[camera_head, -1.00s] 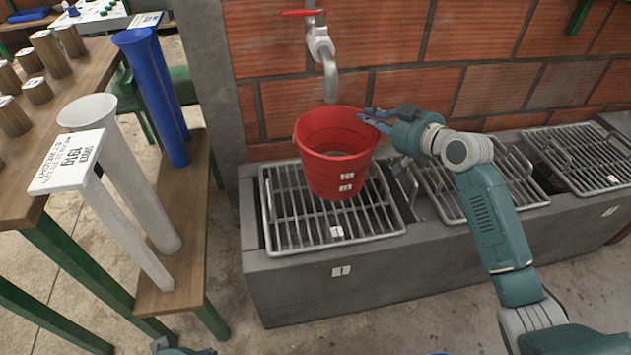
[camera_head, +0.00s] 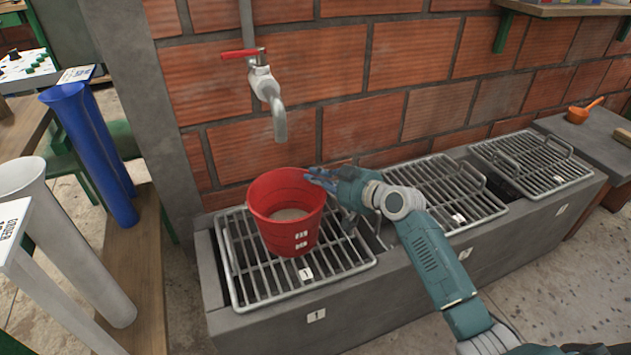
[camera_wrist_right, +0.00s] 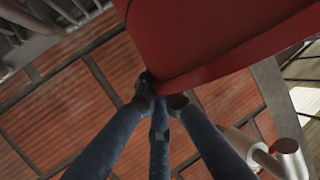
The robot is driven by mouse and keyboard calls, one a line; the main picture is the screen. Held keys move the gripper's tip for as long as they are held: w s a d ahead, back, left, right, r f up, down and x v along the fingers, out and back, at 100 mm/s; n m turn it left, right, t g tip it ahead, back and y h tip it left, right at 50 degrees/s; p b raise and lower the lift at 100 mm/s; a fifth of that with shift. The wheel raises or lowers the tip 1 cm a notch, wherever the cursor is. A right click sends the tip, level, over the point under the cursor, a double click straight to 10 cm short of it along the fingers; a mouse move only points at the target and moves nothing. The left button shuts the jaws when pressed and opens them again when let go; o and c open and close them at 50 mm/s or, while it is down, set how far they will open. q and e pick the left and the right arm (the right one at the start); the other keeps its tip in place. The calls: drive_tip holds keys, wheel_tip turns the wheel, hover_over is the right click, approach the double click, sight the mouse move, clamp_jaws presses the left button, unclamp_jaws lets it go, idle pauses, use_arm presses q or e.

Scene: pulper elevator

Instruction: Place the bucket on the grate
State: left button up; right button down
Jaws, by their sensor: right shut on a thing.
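The red bucket (camera_head: 287,215) is upright over the leftmost grate (camera_head: 238,270), below the tap. Its inside shows a pale beige bottom or contents. I cannot tell whether its base touches the bars or is slightly above them. My right gripper (camera_head: 322,180) is shut on the right side of the bucket's rim, its arm coming in from the lower right. In the right wrist view, the fingers (camera_wrist_right: 160,95) meet at the edge of the bucket (camera_wrist_right: 215,35), which fills the upper middle. My left gripper is not in view.
A tap (camera_head: 268,88) hangs from the brick wall above the bucket. More grates (camera_head: 440,195) lie along the concrete trough (camera_head: 330,318) to the right. An orange scoop (camera_head: 580,114) sits on a ledge at the far right. Blue and white tubes (camera_head: 90,150) stand at the left.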

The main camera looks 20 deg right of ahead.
drive_tip(key=shift+r, duration=0.1)
drive_tip(key=c, duration=1.9)
unclamp_jaws()
drive_tip(key=shift+f, duration=0.2)
drive_tip(key=shift+o, duration=0.2)
drive_tip(key=shift+s, duration=0.1)
drive_tip(key=p+v, duration=0.2)
drive_tip(key=v, duration=0.9)
drive_tip(key=s+a+f+n+g+h, duration=0.1)
drive_tip(key=s+a+f+g, duration=0.25)
drive_tip(key=s+f, duration=0.35)
drive_tip(key=s+a+f+g, duration=0.2)
drive_tip(key=s+a+f, duration=0.3)
drive_tip(key=s+f, duration=0.15)
drive_tip(key=s+f+m+g+h, duration=0.1)
drive_tip(key=s+f+g+h, duration=0.1)
drive_tip(key=s, duration=0.8)
drive_tip(key=s+f+m+g+h, duration=0.1)
drive_tip(key=s+f+g+h, duration=0.1)
drive_tip(key=s, duration=0.8)
drive_tip(key=shift+f+m+h, duration=0.25)
drive_tip(key=shift+m+h, duration=0.05)
